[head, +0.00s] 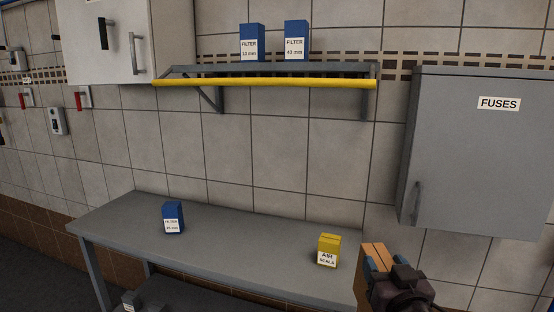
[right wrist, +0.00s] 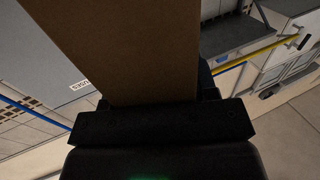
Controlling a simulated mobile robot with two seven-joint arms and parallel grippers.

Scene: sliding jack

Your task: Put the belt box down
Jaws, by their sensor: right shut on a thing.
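The belt box is most likely the orange-brown box (head: 376,257) in my right gripper (head: 388,277), at the lower right of the head view; no label on it is readable. The right gripper is shut on it and holds it in front of the bench's right end. In the right wrist view the brown box (right wrist: 120,50) fills the upper middle, above the dark gripper body (right wrist: 160,122). The gripper hides part of the box. My left gripper is in neither view.
A wall shelf with a yellow front bar (head: 265,84) holds two blue filter boxes (head: 252,42). A grey fuses cabinet (head: 480,150) hangs at right.

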